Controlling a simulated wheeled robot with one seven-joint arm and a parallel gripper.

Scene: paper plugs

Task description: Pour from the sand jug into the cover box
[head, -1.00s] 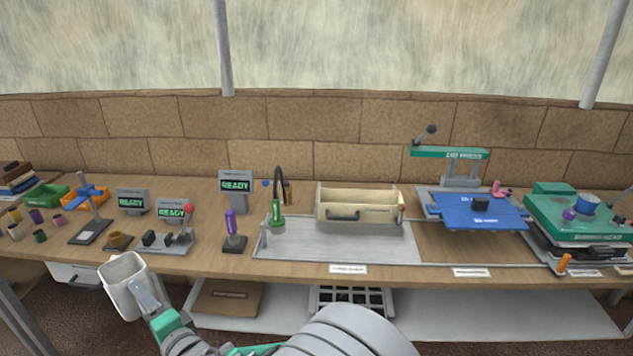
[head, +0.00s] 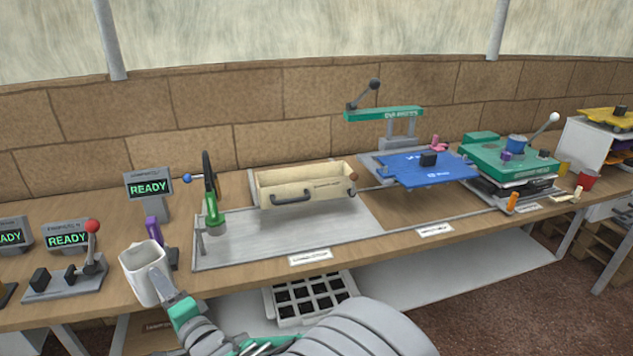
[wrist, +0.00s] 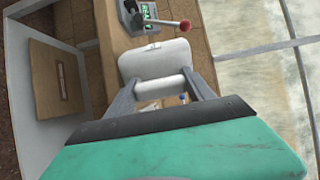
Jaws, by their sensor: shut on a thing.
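My gripper (head: 157,283) is shut on a pale grey-white jug (head: 140,262) at the lower left of the head view. The jug is held roughly upright, slightly tilted, in front of the bench edge. In the wrist view the jug (wrist: 152,58) sits between the fingers of my gripper (wrist: 160,92). Its contents cannot be made out. A cream open-topped box (head: 325,189) with dark handles stands at the back of a grey metal tray, right of the jug and apart from it. It fits the cover box, but its lettering is too small to read.
The front of the grey tray (head: 290,235) is clear. A blue-plated press (head: 425,170) stands right of the box. READY display units (head: 149,188) stand at left.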

